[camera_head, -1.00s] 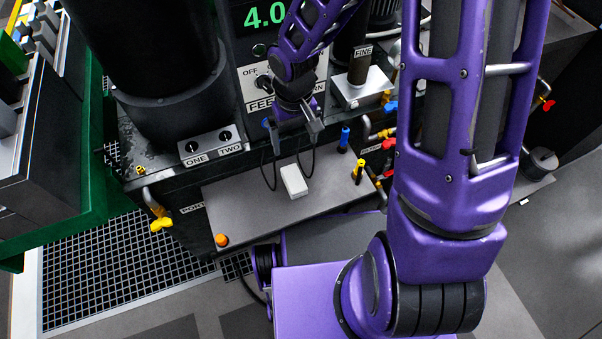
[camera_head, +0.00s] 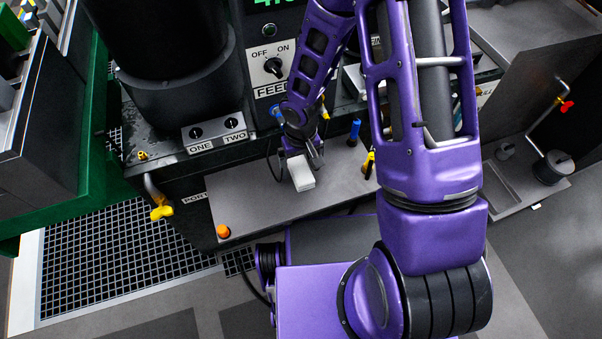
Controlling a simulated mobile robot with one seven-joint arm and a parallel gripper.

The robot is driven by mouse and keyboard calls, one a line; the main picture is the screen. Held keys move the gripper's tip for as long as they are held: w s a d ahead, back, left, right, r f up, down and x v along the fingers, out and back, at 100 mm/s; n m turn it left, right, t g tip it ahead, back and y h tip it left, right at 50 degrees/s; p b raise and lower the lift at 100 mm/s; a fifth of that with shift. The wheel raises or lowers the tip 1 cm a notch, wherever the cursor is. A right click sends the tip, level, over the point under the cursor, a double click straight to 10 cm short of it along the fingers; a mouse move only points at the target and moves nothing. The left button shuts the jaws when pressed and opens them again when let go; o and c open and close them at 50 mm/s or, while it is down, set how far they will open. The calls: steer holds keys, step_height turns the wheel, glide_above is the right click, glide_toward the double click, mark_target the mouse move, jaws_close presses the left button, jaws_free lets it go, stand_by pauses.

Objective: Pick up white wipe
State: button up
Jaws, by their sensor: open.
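The white wipe (camera_head: 301,174) is a small white block-like piece on the grey shelf (camera_head: 255,200) in front of the machine. My gripper (camera_head: 304,158) is directly above and behind it, pointing down, with its fingers close to the wipe's far end. The gripper is open. The fingertips are small and partly hidden, so I cannot tell whether they touch the wipe.
A blue-capped piece (camera_head: 354,130) and a yellow one (camera_head: 369,163) stand right of the wipe. The shelf's left part is clear.

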step_height(320, 180, down, 2)
steer(key=shift+f, duration=0.1)
steer(key=c, duration=1.4)
